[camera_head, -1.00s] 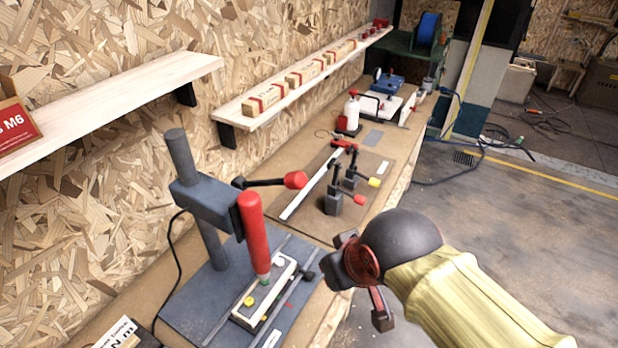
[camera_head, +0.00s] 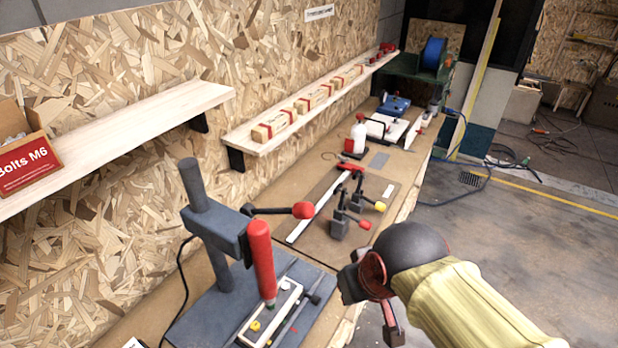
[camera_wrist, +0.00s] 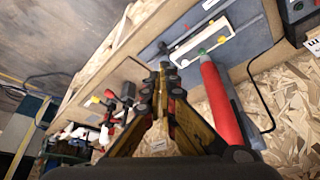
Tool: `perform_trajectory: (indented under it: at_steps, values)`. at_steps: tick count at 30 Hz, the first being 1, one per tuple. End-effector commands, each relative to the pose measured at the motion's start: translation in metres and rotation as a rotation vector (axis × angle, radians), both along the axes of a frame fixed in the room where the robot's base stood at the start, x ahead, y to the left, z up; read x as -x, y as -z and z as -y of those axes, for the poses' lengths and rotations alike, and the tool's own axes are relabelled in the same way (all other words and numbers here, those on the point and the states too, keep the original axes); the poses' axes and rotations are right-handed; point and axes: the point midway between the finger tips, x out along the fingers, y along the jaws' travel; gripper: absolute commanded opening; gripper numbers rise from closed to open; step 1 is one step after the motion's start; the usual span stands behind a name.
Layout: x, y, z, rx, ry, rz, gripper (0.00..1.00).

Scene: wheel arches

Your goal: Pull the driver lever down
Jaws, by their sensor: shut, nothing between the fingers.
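The driver stand has a grey column and head, with a red cylindrical driver (camera_head: 262,262) hanging over a white fixture (camera_head: 272,312) on a grey base plate. Its driver lever (camera_head: 303,210) is a black rod with a red knob, sticking out to the right of the head, roughly level. My gripper (camera_head: 352,284) is to the right of the stand, below and apart from the knob, near the bench edge. In the wrist view my gripper's fingers (camera_wrist: 165,75) meet at the tips and are empty, with the red driver (camera_wrist: 219,103) to their right. I cannot make out the lever knob there.
Toggle clamps (camera_head: 345,218) with red and yellow tips stand behind the lever on the bench. A white and red bottle (camera_head: 357,138) stands farther back. Shelves (camera_head: 150,120) run along the chipboard wall.

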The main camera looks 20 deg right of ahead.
Motion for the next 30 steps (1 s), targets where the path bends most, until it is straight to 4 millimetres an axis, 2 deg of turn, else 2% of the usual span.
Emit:
perform_trajectory:
  at_steps: [1, 9, 17, 24, 27, 30]
  values:
    - [-0.006, -0.017, 0.007, -0.002, 0.023, -0.023, 0.0]
    - [-0.047, -0.07, 0.033, -0.069, 0.136, -0.125, 0.0]
    - [-0.098, -0.124, 0.057, -0.17, 0.147, -0.229, 0.0]
    - [-0.157, -0.176, 0.075, -0.305, 0.019, -0.29, 0.0]
    - [-0.183, -0.198, 0.075, -0.364, -0.101, -0.281, 0.0]
    - [-0.201, -0.216, 0.064, -0.399, -0.249, -0.246, 0.0]
